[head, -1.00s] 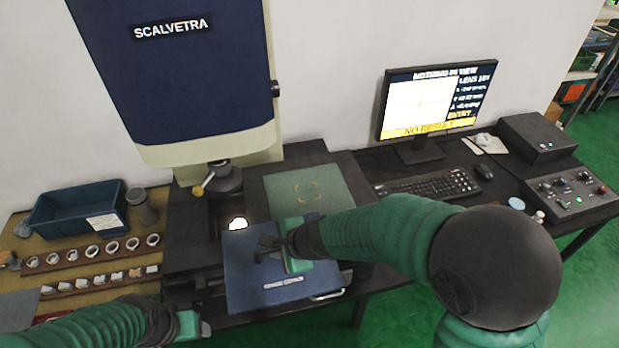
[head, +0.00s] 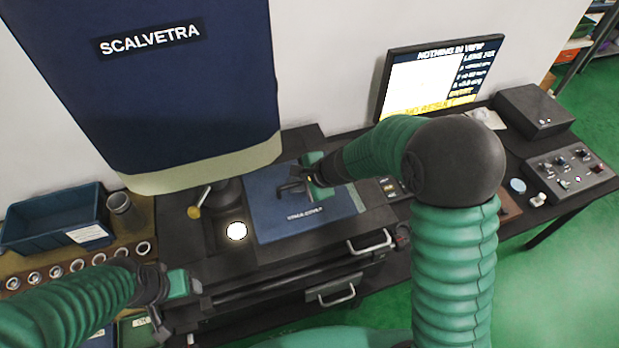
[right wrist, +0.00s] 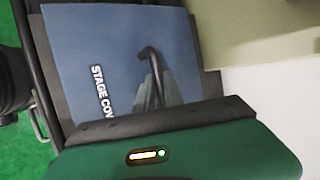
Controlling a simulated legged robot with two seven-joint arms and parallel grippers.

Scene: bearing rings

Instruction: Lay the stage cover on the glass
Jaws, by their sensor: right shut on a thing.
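The stage cover (head: 300,207) is a flat blue panel with white lettering and a dark handle on top. In the head view it lies over the stage glass; whether it rests on it or hovers just above, I cannot tell. A pale green strip of the glass (head: 357,198) shows past its right edge. My right gripper (head: 296,184) is shut on the cover's handle; the right wrist view shows the handle (right wrist: 150,58) and the cover (right wrist: 90,40) below. My left gripper (head: 194,288) is off to the lower left, away from the cover; its jaw opening is unclear.
The blue measuring machine head (head: 170,90) stands behind the stage. A bright round light spot (head: 237,231) shows left of the cover. A blue bin (head: 55,220) and a row of rings (head: 78,265) are at left. The monitor (head: 440,78) and control box (head: 570,175) are at right.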

